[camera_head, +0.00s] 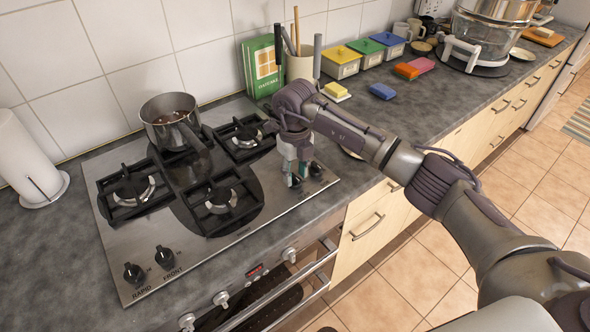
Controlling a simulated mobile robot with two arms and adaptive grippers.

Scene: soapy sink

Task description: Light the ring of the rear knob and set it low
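The steel hob (150,235) has a pair of black knobs at its front left, the RAPID knob (133,272) and the FRONT knob (165,257). At the front right are two more black knobs, a left one (295,180) and a right one (316,169); their labels are not readable, so I cannot tell which is the rear knob. My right gripper (294,174) points down at the left knob of this pair, its fingertips at or around it. Whether they grip it is unclear. I see no flame on the visible burners. My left gripper is not in view.
A green box (262,67) and a utensil crock (300,64) stand behind my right arm. A paper roll (25,155) stands left. The front burners are bare.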

